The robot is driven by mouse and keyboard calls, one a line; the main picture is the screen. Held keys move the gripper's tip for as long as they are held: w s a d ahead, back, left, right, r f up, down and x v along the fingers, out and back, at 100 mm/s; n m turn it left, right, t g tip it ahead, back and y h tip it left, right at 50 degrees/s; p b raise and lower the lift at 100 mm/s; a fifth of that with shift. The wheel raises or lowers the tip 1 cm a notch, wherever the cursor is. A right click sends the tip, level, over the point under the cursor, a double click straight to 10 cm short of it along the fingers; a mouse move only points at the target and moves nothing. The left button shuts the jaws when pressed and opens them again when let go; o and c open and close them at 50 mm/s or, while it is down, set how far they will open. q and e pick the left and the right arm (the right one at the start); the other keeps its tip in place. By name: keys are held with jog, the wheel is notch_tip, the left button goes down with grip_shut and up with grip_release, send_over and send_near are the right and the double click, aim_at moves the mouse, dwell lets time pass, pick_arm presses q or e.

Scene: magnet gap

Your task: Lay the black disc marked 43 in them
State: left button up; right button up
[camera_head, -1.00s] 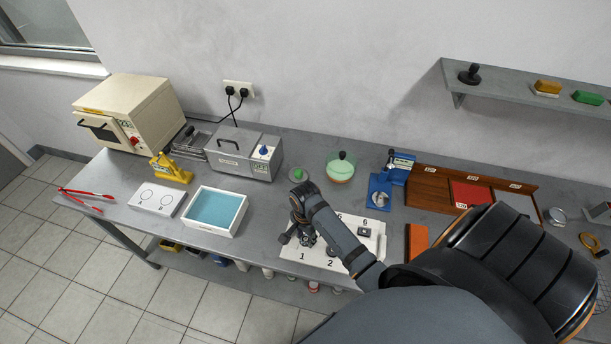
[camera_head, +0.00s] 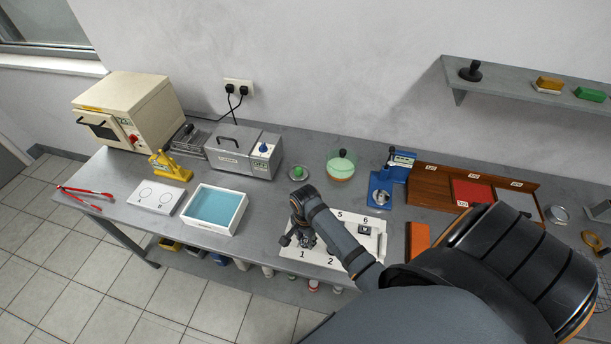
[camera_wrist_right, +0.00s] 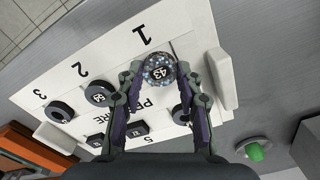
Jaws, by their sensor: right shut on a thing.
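The disc marked 43 (camera_wrist_right: 158,70) has a black middle and a speckled rim in the right wrist view. My right gripper (camera_wrist_right: 160,72) is shut on it, one finger on each side, close to the number 1 of the white board (camera_wrist_right: 52,92). In the head view my right gripper (camera_head: 305,240) is over the front left of that board (camera_head: 345,262), and the disc is hard to make out. Other black discs, one marked 56 (camera_wrist_right: 99,95), sit on the board. My left gripper is not in view.
Left of the board are a tray of blue liquid (camera_head: 240,217), a white plate with two circles (camera_head: 143,202) and a yellow tool (camera_head: 170,168). A green-knobbed piece (camera_head: 299,173), green bowl (camera_head: 341,168) and blue device (camera_head: 380,190) stand behind. An orange block (camera_head: 418,238) is right.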

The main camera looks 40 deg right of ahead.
jog(key=shift+f, duration=0.15)
dwell(0.3)
jog(key=o, duration=1.2)
jog(key=shift+c, duration=0.2)
jog(key=c, duration=0.5)
notch_tip(320, 180, up, 3)
jog(key=p, duration=0.2)
jog(key=shift+f+p, duration=0.2)
jog(key=shift+p, duration=0.15)
jog(key=shift+r, duration=0.95)
jog(key=o, duration=0.5)
